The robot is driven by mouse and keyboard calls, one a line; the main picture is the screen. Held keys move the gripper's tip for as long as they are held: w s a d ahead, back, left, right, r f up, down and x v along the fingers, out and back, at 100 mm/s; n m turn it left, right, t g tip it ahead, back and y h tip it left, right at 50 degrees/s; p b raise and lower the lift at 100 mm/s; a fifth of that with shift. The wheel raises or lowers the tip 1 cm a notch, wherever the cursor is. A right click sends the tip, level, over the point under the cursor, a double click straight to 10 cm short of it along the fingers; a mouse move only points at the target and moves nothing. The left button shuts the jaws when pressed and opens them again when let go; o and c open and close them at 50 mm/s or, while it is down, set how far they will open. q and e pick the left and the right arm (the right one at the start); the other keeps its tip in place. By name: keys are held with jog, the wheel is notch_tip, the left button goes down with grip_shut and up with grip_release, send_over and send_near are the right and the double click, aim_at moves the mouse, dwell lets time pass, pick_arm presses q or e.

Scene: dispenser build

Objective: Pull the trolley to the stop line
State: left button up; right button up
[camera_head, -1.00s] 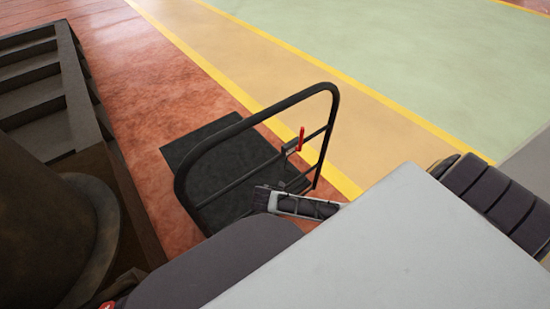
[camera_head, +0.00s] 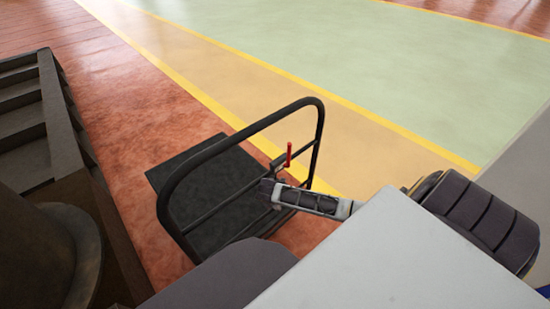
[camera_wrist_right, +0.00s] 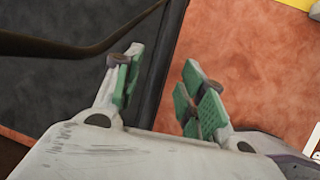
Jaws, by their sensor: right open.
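The trolley has a dark flat platform (camera_head: 205,178) and a black hoop handle (camera_head: 250,127) with crossbars. A red lever (camera_head: 289,153) stands upright on the handle's crossbar. My right gripper (camera_head: 268,188) reaches in from the right, close to the handle's lower bars; its fingers are not clear in the head view. In the right wrist view my right gripper (camera_wrist_right: 160,75) is open and empty, its green-padded fingers apart above the platform's edge (camera_wrist_right: 163,62). A dark bar (camera_wrist_right: 85,48) passes at upper left, outside the fingers. My left gripper is not in view.
A dark stepped structure (camera_head: 28,125) and a large brown rounded object (camera_head: 45,255) stand at the left. Yellow lines (camera_head: 222,106) border a tan strip and green floor beyond the trolley. I cannot tell which is the stop line. The floor behind the trolley is clear.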

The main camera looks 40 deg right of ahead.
jog(key=b+x, duration=0.1)
jog(key=x, duration=0.2)
jog(key=shift+s+a+f, duration=0.1)
jog(key=shift+s+a, duration=0.05)
jog(key=shift+b+x, duration=0.35)
jog(key=shift+x, duration=0.5)
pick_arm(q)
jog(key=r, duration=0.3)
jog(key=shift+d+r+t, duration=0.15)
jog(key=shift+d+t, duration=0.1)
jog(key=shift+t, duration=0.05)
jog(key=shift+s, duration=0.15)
pick_arm(e)
jog(key=shift+c, duration=0.2)
grip_shut()
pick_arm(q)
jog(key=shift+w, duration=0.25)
